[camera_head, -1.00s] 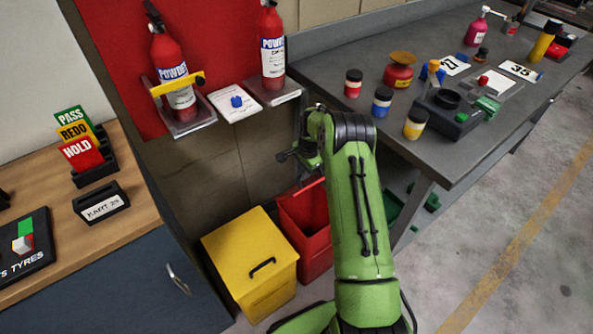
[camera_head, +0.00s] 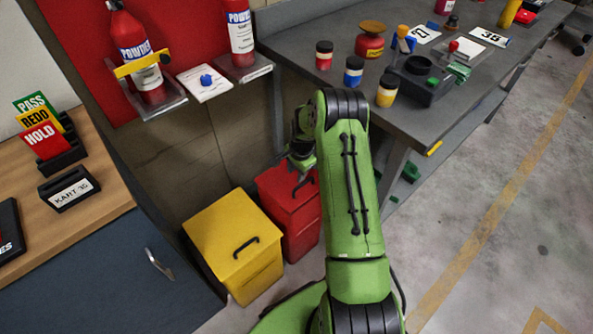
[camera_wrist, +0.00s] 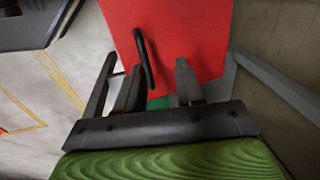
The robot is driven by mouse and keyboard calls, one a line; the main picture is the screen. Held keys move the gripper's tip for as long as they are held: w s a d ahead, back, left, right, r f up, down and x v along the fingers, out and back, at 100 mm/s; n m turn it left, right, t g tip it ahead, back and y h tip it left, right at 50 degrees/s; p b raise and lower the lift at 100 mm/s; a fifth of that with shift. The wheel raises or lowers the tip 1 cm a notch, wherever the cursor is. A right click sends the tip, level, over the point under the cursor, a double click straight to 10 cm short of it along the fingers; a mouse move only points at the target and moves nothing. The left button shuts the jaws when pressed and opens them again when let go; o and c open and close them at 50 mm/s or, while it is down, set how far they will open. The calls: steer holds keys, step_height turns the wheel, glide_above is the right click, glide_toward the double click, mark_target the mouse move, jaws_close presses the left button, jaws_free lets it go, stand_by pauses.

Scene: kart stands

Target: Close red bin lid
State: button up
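The red bin (camera_head: 301,238) stands on the floor against the wall, right of the yellow bin. Its red lid (camera_head: 276,187) lies down over the opening, with a black handle on top; I cannot tell whether a small gap is left. My gripper (camera_head: 301,165) is just above the lid and hides part of its back. In the wrist view the lid (camera_wrist: 195,35) fills the upper middle, and its black handle (camera_wrist: 146,62) appears between the fingers. My gripper (camera_wrist: 147,72) is open with its fingers apart, and holds nothing.
The yellow bin (camera_head: 224,229), with its lid down, stands close to the red bin's left. A grey workbench (camera_head: 420,135) with jars and tools is at the right. Fire extinguishers (camera_head: 240,35) hang above on the red board. The floor at the right is mostly clear.

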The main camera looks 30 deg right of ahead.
step_height(320, 180, up, 16)
steer(key=s+p, duration=0.2)
steer(key=p, duration=0.2)
steer(key=shift+s+d+f+p, duration=0.15)
steer(key=shift+d+f+p, duration=0.05)
steer(key=shift+p, duration=0.2)
